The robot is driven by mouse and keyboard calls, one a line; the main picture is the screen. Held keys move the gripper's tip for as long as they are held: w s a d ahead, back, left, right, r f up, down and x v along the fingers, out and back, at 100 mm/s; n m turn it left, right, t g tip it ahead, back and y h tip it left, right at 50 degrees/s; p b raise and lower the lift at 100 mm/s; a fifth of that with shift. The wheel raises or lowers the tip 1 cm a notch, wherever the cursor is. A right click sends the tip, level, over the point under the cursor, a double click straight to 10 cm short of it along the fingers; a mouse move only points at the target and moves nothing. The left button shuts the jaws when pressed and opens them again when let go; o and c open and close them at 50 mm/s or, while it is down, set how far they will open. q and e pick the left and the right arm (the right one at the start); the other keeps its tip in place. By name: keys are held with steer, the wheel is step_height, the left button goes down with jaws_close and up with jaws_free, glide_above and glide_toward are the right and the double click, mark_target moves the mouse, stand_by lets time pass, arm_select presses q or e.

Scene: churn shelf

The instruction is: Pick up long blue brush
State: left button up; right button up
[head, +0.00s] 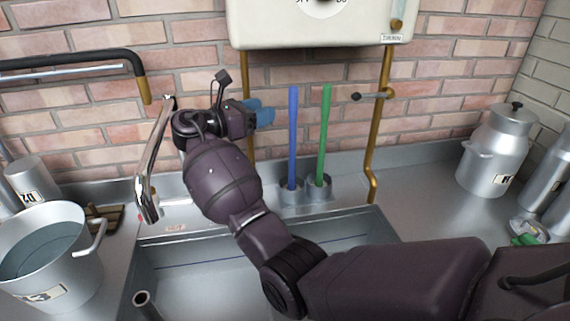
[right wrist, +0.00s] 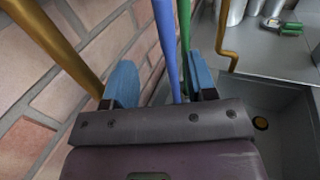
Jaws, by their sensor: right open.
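The long blue brush (head: 292,135) stands upright in a metal cup (head: 291,190) at the back edge of the sink; its lower end is hidden in the cup. My right gripper (head: 262,112) is left of the blue handle, at about its mid height, with a gap in the head view. Its blue fingers are open and empty. In the right wrist view, the blue handle (right wrist: 167,45) appears between the fingertips (right wrist: 161,82), a little beyond them as far as I can tell. My left gripper is not in view.
A green-handled brush (head: 323,135) stands close right of the blue one, also near the right finger in the wrist view. A brass pipe (head: 380,120), tap (head: 152,160), brick wall and white heater (head: 310,25) surround the spot. A bucket (head: 45,260) stands left, a milk can (head: 496,150) right.

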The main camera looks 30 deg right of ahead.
mark_target(290, 105)
steer(key=d, duration=1)
steer(key=shift+w+d+f, duration=0.2)
steer(key=shift+w+d, duration=0.2)
jaws_close()
